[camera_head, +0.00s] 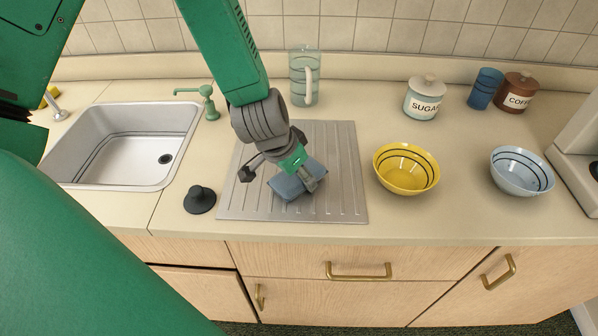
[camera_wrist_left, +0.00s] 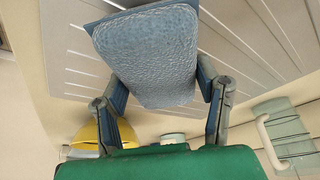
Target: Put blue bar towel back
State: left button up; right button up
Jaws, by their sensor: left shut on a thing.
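The blue bar towel (camera_head: 290,186) is a folded grey-blue cloth over the ribbed metal drainboard (camera_head: 343,170) right of the sink. My left gripper (camera_head: 304,182) reaches down from above and is shut on the towel. In the left wrist view the towel (camera_wrist_left: 150,55) sits between the two fingers, with the drainboard's ridges behind it. I cannot tell whether the towel touches the drainboard. My right gripper is not in view.
A yellow bowl (camera_head: 406,168) and blue bowl (camera_head: 522,171) stand right. A clear pitcher (camera_head: 304,78), sugar jar (camera_head: 424,98), blue cup (camera_head: 485,88) and coffee jar (camera_head: 517,92) stand behind.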

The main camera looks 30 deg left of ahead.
pick_arm(q)
jog(key=shift+a+f, duration=0.1)
jog(key=shift+f, duration=0.1)
jog(key=o, duration=0.7)
jog(key=shift+a, duration=0.1)
jog(key=o, duration=0.3)
jog(key=shift+a+f, duration=0.1)
jog(key=shift+a, duration=0.1)
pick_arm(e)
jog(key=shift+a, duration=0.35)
pick_arm(q)
jog(key=shift+d+r, duration=0.15)
jog(key=shift+r, duration=0.3)
jog(key=p+v, duration=0.1)
jog(key=v, duration=1)
jog(key=shift+s+r+p, duration=0.2)
jog(key=shift+r+p, duration=0.1)
jog(key=shift+p, duration=0.05)
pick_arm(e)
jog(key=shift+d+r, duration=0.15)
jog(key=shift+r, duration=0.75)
pick_arm(q)
jog(key=shift+s+f, duration=0.1)
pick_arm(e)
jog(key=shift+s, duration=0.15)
